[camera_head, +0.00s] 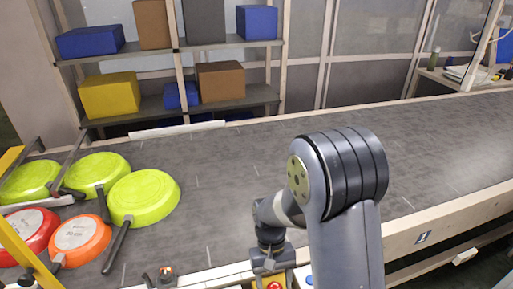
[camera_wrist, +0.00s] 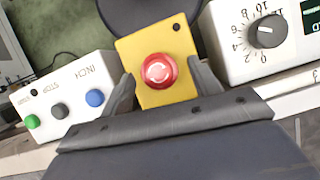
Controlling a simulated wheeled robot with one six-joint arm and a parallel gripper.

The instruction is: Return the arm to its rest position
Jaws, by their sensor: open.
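My gripper (camera_wrist: 163,88) is open and empty, its two dark fingers spread on either side of a yellow box with a red emergency-stop button (camera_wrist: 157,71). No contact between the fingers and the box can be made out for sure. In the head view my gripper (camera_head: 272,271) points down at the conveyor's near edge, with my arm bent above it on the right of centre. The red button (camera_head: 274,285) shows just below it at the picture's bottom edge.
A white panel (camera_wrist: 66,88) with green, grey and blue buttons is left of the yellow box; a dial unit (camera_wrist: 240,62) is right. Green pans (camera_head: 143,196) and orange pans (camera_head: 81,240) lie on the conveyor's left. The conveyor (camera_head: 230,170) is clear mid-belt. Shelves (camera_head: 222,97) hold boxes behind.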

